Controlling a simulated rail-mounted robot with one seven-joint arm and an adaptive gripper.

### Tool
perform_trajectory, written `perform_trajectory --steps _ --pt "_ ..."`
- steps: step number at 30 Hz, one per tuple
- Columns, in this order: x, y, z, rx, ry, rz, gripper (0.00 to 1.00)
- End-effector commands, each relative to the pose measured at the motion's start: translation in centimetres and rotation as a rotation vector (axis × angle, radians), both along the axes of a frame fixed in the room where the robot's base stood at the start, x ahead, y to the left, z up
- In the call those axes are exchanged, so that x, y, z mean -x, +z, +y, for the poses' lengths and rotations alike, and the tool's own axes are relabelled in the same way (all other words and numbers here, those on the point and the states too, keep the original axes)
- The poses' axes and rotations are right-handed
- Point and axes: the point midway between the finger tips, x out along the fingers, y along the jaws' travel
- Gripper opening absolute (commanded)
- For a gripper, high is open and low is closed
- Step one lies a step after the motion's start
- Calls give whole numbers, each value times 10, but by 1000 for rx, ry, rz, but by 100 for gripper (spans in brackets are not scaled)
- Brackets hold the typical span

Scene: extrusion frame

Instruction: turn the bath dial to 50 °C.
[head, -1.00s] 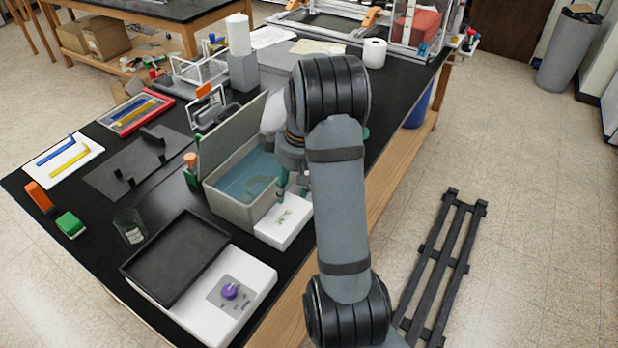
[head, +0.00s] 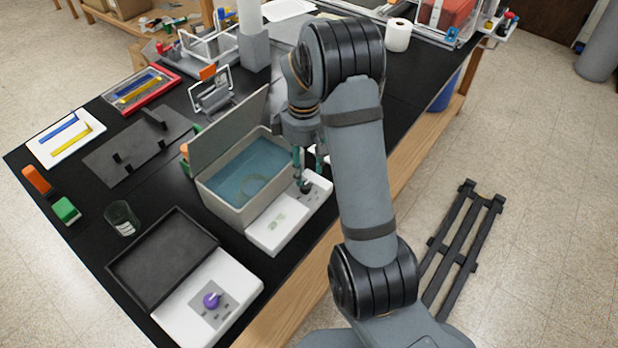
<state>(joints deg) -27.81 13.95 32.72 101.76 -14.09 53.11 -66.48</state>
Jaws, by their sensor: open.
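The water bath (head: 225,205) is a grey box with its lid (head: 232,140) raised and blue water inside. A white control box (head: 275,232) runs along its front, with a pale display at the left and a grey dial plate (head: 318,189) at the right. My gripper (head: 312,180) is open, pointing down over the dial plate, its greenish fingers apart. A small dark shape, possibly the bath dial, shows by the left fingertip. The fingers and arm partly cover it, so its setting and any contact cannot be told.
A white hotplate unit with a purple knob (head: 212,299) and a dark tray (head: 163,258) stands at the near left. A glass beaker (head: 122,218) stands beyond it. A wire rack (head: 212,92) stands behind the lid. The bench's wooden front edge runs close beside the control box.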

Motion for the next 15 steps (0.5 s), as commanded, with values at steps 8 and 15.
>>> perform_trajectory --steps 8,15 --pt "1 -48 -2 1 -5 5 43" --pt "0 -66 -1 -1 -3 0 43"
